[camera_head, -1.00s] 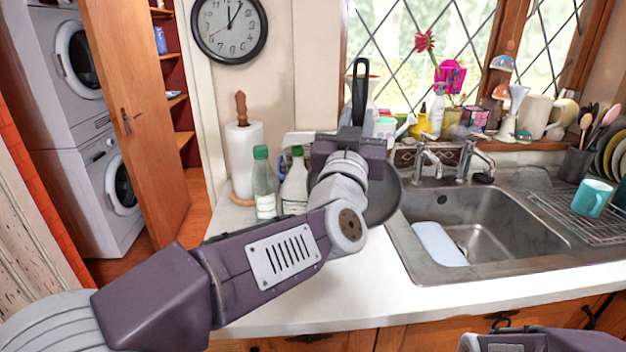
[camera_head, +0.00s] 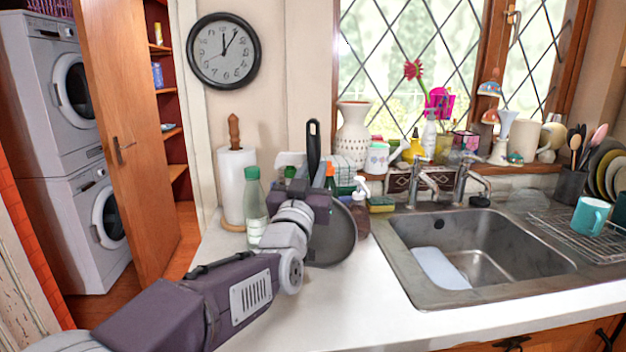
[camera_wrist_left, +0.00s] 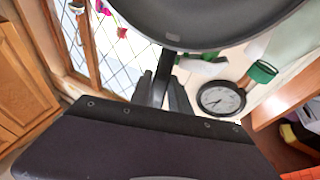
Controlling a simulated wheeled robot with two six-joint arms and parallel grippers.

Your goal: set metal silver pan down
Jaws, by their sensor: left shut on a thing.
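The metal pan (camera_head: 338,238) is dark grey and round. It hangs steeply tilted over the white counter left of the sink, its black handle (camera_head: 313,140) pointing up. My left gripper (camera_head: 312,190) is shut on the handle near the pan and hides part of both. I cannot tell whether the pan's lower edge touches the counter. In the left wrist view the pan (camera_wrist_left: 215,22) fills the top, and the left gripper's fingers (camera_wrist_left: 165,92) close around its handle. My right gripper is not in view.
A green-capped bottle (camera_head: 253,210) and a paper towel roll (camera_head: 236,185) stand left of the pan. A soap bottle (camera_head: 361,208) and a sponge (camera_head: 381,204) are right of it. The sink (camera_head: 470,245) lies further right. The front counter (camera_head: 345,300) is clear.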

